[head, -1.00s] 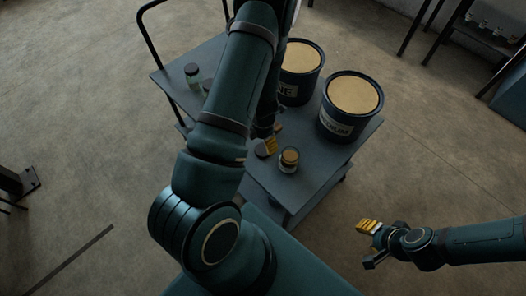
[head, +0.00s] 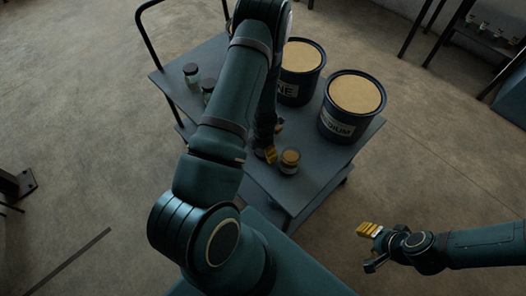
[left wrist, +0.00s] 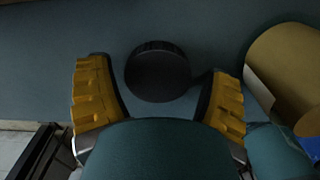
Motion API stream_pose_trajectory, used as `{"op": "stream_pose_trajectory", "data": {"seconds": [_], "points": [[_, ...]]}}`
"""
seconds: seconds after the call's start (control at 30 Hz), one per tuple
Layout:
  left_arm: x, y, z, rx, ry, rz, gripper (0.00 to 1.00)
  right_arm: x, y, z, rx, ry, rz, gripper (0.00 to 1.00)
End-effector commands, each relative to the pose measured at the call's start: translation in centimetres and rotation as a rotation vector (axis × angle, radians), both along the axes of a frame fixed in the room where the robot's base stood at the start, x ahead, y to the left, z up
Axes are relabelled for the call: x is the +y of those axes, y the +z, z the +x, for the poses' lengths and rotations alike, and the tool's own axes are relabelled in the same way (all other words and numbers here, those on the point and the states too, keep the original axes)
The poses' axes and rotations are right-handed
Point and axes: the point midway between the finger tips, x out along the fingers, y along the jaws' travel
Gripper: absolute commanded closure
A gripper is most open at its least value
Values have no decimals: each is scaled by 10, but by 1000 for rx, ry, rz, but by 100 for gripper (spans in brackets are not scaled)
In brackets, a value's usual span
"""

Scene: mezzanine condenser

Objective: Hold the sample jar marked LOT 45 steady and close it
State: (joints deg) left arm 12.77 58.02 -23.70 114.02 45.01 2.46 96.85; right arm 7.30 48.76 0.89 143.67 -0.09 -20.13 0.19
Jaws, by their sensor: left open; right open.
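A small jar (head: 289,167) with a tan top and pale label stands upright near the cart's front edge; the label is too small to read. In the left wrist view a tan jar with a pale label (left wrist: 290,75) shows at the right edge. A dark round lid (left wrist: 157,72) lies between the spread yellow fingers of my left gripper (left wrist: 158,98), apparently untouched. In the head view my left gripper (head: 268,154) is low over the cart, just left of the jar, partly hidden by my arm. My right gripper (head: 369,247) is open and empty, off the cart's right side.
A handle rail (head: 147,38) rises at the far left. Floor around my right gripper is clear.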

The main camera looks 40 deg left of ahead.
Motion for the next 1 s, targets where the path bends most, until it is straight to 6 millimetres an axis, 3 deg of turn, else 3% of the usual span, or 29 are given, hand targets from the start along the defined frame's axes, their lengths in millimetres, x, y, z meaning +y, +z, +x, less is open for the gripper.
{"op": "stream_pose_trajectory", "data": {"seconds": [0.37, 0.4, 0.5, 0.87, 1.0], "points": [[0, -3, 0, -1, 1, 1, 20, 0, -1, 0, -1, 0, 0, 53], [0, -3, 0, -1, 1, 1, 30, 0, -1, 0, -1, 0, 0, 53], [0, -3, 0, -1, 1, 1, 47, 0, -1, 0, -1, 0, 0, 53], [0, -1, 0, -1, 0, 1, 47, 0, 0, 0, -1, 0, 0, 53], [0, 13, 1, -2, -1, 1, 47, 0, 5, 0, 1, 0, 0, 53]]}}
